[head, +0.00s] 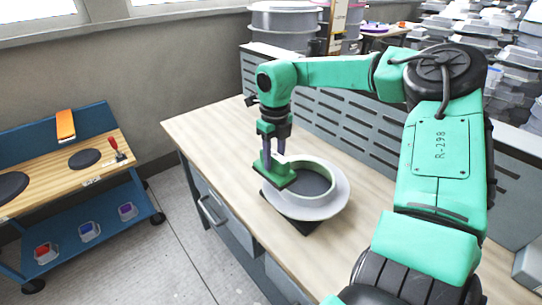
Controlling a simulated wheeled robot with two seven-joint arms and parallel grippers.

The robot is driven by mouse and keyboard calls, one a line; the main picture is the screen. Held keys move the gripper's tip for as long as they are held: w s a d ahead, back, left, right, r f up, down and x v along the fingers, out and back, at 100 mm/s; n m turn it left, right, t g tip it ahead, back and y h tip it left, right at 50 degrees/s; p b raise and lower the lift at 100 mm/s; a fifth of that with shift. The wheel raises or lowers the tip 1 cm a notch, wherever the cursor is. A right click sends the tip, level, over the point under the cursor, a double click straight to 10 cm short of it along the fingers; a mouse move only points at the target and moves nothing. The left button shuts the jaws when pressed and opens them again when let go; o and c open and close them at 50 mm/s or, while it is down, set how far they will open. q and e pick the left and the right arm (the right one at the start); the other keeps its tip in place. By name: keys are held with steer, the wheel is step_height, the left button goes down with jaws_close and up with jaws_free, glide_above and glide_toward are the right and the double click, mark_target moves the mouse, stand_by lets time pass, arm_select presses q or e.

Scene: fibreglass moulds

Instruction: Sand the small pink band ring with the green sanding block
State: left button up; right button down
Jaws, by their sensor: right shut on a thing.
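My right gripper (273,148) points down and is shut on the green sanding block (279,180). The block is over the left part of a round, pale grey ring-shaped mould (334,200), at its rim; I cannot tell for sure whether it touches. This ring has a wide flange and a dark grey inside, and sits on a dark base (302,228) on the wooden workbench (205,130). It looks grey, not pink; I see no clearly pink band ring on the bench. My left gripper is not in view.
A blue cart (92,112) stands at the left with an orange tool (65,125), dark discs and a red-handled tool (117,150). A slotted grey panel (345,118) runs behind the bench. Stacked moulds (285,22) stand beyond it. The bench's left end is clear.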

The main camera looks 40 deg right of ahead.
steer(key=r, duration=0.1)
steer(key=s+r+p, duration=0.1)
steer(key=r, duration=0.1)
steer(key=shift+r+p, duration=0.2)
steer(key=shift+p, duration=0.1)
steer(key=r+p, duration=0.2)
steer(key=shift+w+r, duration=0.3)
steer(key=shift+r, duration=0.05)
steer(key=shift+s+r, duration=0.15)
steer(key=shift+r, duration=0.2)
steer(key=shift+f, duration=0.1)
